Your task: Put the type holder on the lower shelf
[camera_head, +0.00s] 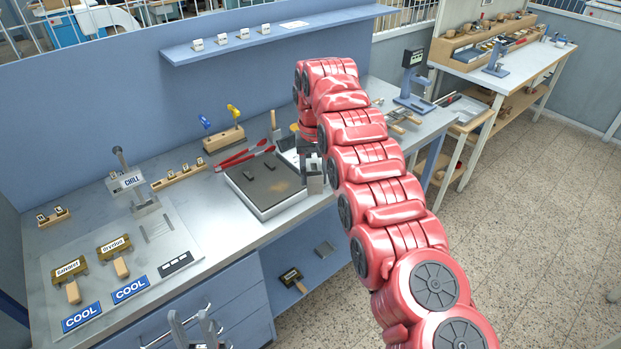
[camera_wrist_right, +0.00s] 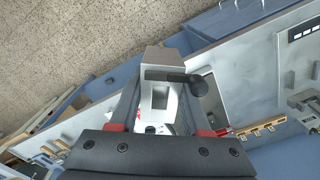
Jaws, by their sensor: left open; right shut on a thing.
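In the head view the arm hides most of this. My left gripper (camera_head: 195,330) is open and empty at the bottom edge.
Two brass holders (camera_head: 115,247) (camera_head: 69,268) lie on the light plate at left, near the COOL labels and the CHILL stand (camera_head: 128,182). A dark-topped slab (camera_head: 265,185) stands mid-bench. Blue drawers (camera_head: 205,305) bound the lower shelf at left.

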